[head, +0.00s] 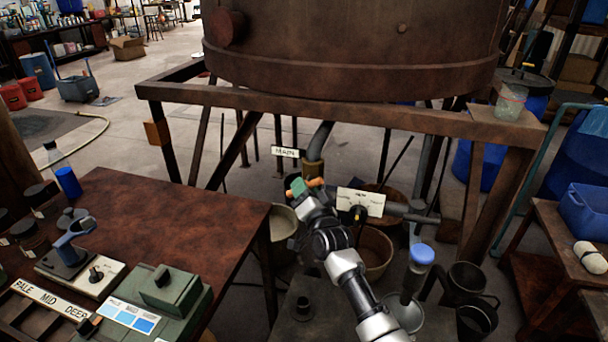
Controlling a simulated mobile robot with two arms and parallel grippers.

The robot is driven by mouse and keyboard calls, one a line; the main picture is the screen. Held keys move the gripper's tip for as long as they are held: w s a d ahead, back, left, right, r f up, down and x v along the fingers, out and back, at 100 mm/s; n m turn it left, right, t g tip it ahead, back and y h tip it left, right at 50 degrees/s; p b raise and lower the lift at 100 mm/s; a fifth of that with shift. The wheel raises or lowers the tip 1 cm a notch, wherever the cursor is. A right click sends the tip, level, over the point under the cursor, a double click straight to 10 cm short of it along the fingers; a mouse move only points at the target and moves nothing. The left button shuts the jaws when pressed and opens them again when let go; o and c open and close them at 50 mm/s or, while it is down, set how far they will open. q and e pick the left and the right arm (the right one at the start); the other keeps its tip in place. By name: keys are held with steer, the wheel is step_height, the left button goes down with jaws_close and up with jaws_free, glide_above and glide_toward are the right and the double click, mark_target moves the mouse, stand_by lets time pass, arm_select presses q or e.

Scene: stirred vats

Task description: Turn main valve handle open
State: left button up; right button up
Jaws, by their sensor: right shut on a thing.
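The main valve sits on the grey pipe (319,136) that comes down from under the big rusty vat (350,45). A white sign reading MAIN (285,152) hangs beside the pipe. The orange valve handle (316,182) shows just below the brass-coloured pipe end (313,170). My right gripper (306,190) reaches up from the lower right and is shut on this handle. The gripper and wrist hide much of the handle and valve body, so I cannot tell how far it is turned. My left gripper is not in view.
A white plate with a black knob (357,203) stands close to the right of my wrist. Pots and a brown bucket (374,253) are below. The rusty frame beam (330,108) crosses above. A brown table (150,215) with tools is at left.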

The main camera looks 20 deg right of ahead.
steer(key=n+g+p, duration=0.1)
steer(key=n+p, duration=0.1)
steer(key=p, duration=0.2)
steer(key=n+g+p, duration=0.2)
steer(key=p, duration=0.2)
steer(key=n+g+p, duration=0.2)
steer(key=p, duration=0.1)
steer(key=shift+s+d+r+h+p, duration=0.2)
steer(key=shift+r+h+p, duration=0.1)
steer(key=shift+r+p, duration=0.1)
steer(key=shift+d+f+n+g+h+p, duration=0.15)
steer(key=shift+n+g+h+p, duration=0.25)
steer(key=shift+n+g+p, duration=0.75)
steer(key=shift+m+t, duration=0.25)
steer(key=o, duration=0.6)
steer(key=shift+f, duration=0.1)
steer(key=v, duration=1.1)
steer(key=shift+f, duration=0.1)
